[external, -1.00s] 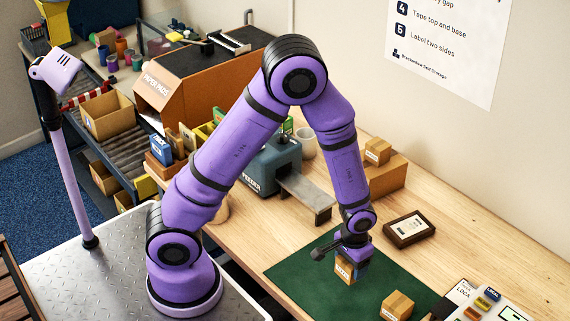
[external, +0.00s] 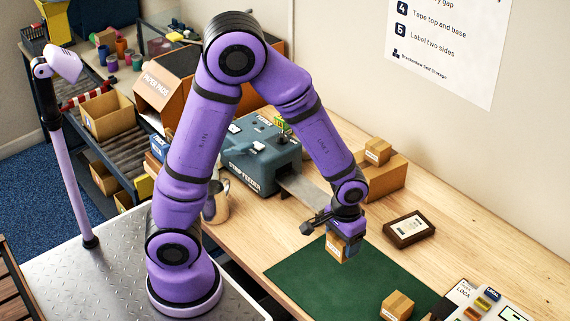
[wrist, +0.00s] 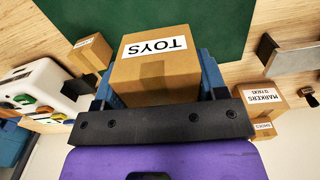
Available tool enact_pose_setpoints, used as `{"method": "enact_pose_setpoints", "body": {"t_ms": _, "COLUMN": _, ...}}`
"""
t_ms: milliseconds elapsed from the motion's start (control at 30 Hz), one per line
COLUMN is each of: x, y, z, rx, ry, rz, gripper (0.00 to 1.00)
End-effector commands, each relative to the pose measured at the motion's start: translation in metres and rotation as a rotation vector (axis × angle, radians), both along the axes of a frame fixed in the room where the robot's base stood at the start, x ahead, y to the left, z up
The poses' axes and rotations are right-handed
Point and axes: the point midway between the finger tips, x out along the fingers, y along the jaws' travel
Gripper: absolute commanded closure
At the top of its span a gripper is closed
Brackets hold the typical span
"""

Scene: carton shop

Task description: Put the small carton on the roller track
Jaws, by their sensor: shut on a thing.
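My gripper (external: 340,228) is shut on a small brown carton (external: 337,247) and holds it above the far edge of the green mat (external: 310,285). In the wrist view the carton (wrist: 155,68) sits between the two blue fingers and shows a white label reading TOYS. The roller track (external: 128,152) runs along the shelf unit at the left, with grey rollers. It is well away from my gripper, beyond my arm. An open cardboard bin (external: 107,122) stands on it, and bare rollers show beside the bin.
Another small carton (external: 397,305) sits on the mat's near right. A strip feeder (external: 262,155) with a metal chute stands behind my gripper. Stacked cartons (external: 378,180) and a dark framed card (external: 408,228) are to the right. A metal mug (external: 218,203) stands near my arm.

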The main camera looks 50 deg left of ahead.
Motion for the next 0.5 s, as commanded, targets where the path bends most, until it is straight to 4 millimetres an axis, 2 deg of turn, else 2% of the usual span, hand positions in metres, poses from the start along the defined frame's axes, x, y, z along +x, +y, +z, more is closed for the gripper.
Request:
{"method": "enact_pose_setpoints", "body": {"t_ms": 33, "x": 0.001, "y": 0.0, "z": 0.014, "rx": -0.004, "ry": -0.006, "rz": 0.0, "gripper": 0.58}}
{"method": "enact_pose_setpoints", "body": {"t_ms": 200, "x": 0.001, "y": 0.0, "z": 0.045, "rx": -0.002, "ry": -0.004, "rz": 0.001, "gripper": 0.58}}
{"method": "enact_pose_setpoints", "body": {"t_ms": 500, "x": 0.004, "y": 0.003, "z": 0.09, "rx": 0.0, "ry": 0.001, "rz": 0.011, "gripper": 0.58}}
